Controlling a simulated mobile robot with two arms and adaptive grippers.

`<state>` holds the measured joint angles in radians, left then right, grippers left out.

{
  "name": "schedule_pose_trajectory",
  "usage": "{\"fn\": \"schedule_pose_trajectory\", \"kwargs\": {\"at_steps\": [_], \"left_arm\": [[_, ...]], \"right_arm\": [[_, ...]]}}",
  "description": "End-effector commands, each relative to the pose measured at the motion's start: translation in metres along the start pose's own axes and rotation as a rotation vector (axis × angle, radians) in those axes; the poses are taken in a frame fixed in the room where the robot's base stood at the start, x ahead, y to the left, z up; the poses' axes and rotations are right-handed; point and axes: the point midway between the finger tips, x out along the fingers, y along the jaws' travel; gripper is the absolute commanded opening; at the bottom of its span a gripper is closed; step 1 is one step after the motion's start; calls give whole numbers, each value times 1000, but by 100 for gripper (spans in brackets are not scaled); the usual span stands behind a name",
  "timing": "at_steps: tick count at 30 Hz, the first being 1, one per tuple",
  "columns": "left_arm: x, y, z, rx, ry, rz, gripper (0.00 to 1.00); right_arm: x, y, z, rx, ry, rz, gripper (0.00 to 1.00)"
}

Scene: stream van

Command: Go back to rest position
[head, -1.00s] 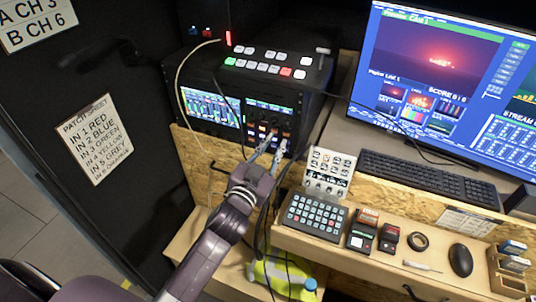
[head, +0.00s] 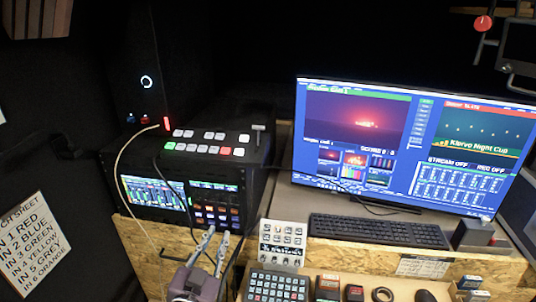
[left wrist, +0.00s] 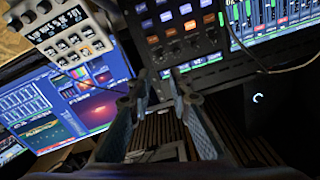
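My left gripper (head: 214,235) is at the bottom of the head view, its two grey fingers pointing up toward the lower edge of the lit button panel (head: 215,206) on the black rack unit. In the left wrist view the fingers of the left gripper (left wrist: 159,76) stand apart with nothing between them. The button panel also shows there beyond the fingertips (left wrist: 178,25). I cannot tell whether the fingertips touch the unit. My right gripper is in neither view now.
A switcher with lit buttons (head: 208,145) sits on the rack unit, with a pale cable hanging at its left. A small white keypad (head: 282,243) and a dark button pad (head: 276,287) are right of the gripper. A monitor (head: 400,145) and keyboard (head: 378,231) stand farther right.

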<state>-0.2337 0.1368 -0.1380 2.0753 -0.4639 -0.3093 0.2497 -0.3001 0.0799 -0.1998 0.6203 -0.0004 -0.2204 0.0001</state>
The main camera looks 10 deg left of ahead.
Motion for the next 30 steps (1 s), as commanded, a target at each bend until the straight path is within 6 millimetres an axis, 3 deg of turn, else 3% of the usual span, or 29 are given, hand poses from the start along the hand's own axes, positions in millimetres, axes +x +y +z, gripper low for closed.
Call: {"fn": "schedule_pose_trajectory", "kwargs": {"at_steps": [5, 7, 12, 15, 21, 27, 28, 30], "left_arm": [[-21, -3, 38, -37, -170, -15, 19], [-40, -3, 63, -60, -289, -15, 19], [-103, 11, 122, -108, -603, 27, 19], [-146, 23, 146, -126, -770, 72, 19], [-219, 44, 170, -142, -1017, 172, 19], [-284, 61, 176, -143, -1208, 276, 19], [-292, 63, 177, -141, -1232, 291, 19], [-283, 69, 199, -140, -1234, 287, 19]], "right_arm": [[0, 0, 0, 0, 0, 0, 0], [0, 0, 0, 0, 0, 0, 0], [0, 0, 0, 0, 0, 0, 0], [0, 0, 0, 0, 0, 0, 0], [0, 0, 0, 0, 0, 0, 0], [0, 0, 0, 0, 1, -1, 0], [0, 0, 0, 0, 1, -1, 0], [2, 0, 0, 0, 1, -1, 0]]}}
